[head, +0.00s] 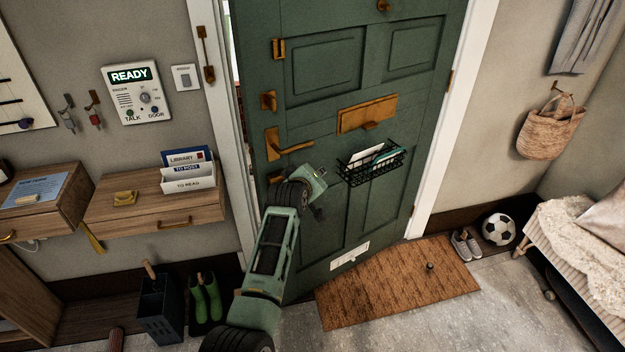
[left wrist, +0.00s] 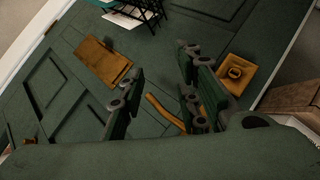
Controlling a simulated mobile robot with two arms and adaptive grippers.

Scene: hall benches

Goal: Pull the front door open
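The green front door (head: 335,215) fills the middle of the head view. A narrow bright strip shows between its upper left edge and the white frame, so it seems slightly ajar. Its brass lever handle (head: 292,149) is near the left edge. My left gripper (head: 318,186) is just below and right of the lever in the head view. In the left wrist view, my left gripper (left wrist: 160,98) has its fingers apart, with the curved brass lever (left wrist: 163,113) showing between them. Contact with the lever cannot be told. My right gripper is not in view.
A wire basket (head: 366,168) with papers hangs on the door below a brass mail slot (head: 366,114). A brown doormat (head: 400,283) lies at its foot. Shoes (head: 465,246) and a football (head: 498,229) are at right. Green boots (head: 206,298) and a drawer shelf (head: 130,215) are at left.

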